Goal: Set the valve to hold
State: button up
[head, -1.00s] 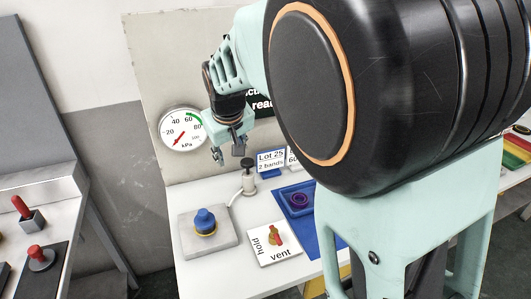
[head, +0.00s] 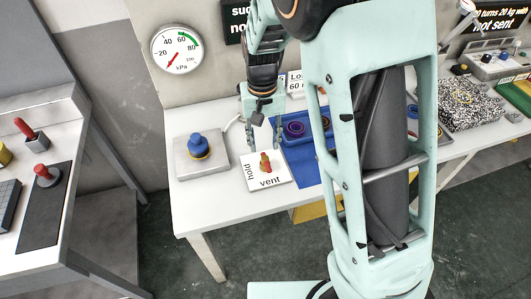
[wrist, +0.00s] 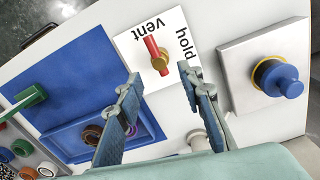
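The valve is a white plate (head: 250,181) lettered "hold" on its left edge and "vent" on its front edge, with a brass knob and red handle (head: 265,163) in its middle. In the wrist view the red handle (wrist: 153,47) points towards the word "vent" on the plate (wrist: 178,73). My gripper (head: 265,147) is just above and behind the valve; in the wrist view its two fingers (wrist: 161,78) are apart, with nothing between them. The handle shows beyond the fingertips, and I see no contact.
A blue knob (head: 197,146) on a grey block stands left of the valve. A blue tray (head: 311,128) with dark rings lies to the right, on a blue mat (head: 306,170). The wall gauge (head: 177,48) has its red needle at the low end. My arm hides part of the bench.

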aim_at(265, 158)
notch_tip(265, 158, down, 6)
jog(key=shift+d+f, duration=0.1)
jog(key=shift+c, duration=0.3)
grip_shut()
